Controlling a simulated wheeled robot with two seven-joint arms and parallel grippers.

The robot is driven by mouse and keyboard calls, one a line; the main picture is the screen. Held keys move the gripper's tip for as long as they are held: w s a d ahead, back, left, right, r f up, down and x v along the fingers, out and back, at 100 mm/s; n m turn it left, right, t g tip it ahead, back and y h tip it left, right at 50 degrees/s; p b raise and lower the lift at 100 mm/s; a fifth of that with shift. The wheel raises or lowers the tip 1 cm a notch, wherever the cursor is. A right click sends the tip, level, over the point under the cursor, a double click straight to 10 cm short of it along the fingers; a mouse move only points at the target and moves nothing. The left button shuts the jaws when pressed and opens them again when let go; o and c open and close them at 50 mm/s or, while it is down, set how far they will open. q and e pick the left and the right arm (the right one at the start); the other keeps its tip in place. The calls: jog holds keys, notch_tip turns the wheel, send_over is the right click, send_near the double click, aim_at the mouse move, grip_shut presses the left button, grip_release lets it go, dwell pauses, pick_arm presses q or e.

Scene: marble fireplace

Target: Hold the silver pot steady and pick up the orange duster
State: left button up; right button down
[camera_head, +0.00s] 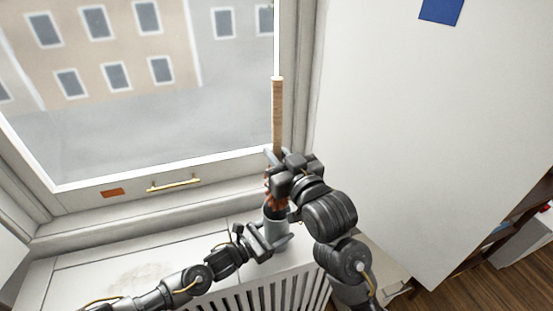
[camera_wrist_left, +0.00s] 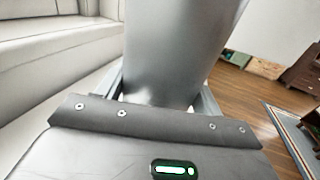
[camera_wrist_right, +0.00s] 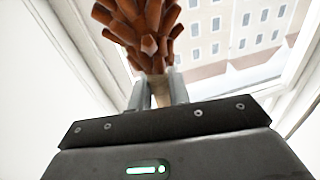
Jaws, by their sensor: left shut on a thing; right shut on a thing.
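The silver pot (camera_head: 276,232) stands on the white sill by the window. It fills the middle of the left wrist view (camera_wrist_left: 180,50). My left gripper (camera_head: 268,243) is shut on the pot, one finger on each side. The orange duster has a pale wooden handle (camera_head: 278,115) that points up, and its orange-brown head (camera_head: 275,190) is at the pot's mouth, partly hidden by my right gripper. My right gripper (camera_head: 279,166) is shut on the handle near the head. The head (camera_wrist_right: 145,25) shows beyond the fingers in the right wrist view. I cannot tell how deep the head sits in the pot.
The window (camera_head: 150,100) with a brass handle (camera_head: 174,184) is behind the sill. A slatted white radiator cover (camera_head: 270,293) is below the pot. The sill (camera_head: 130,280) to the left is clear.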

pick_arm(q)
jog(key=o, duration=1.1)
jog(key=shift+a, duration=0.1)
jog(key=v, duration=1.2)
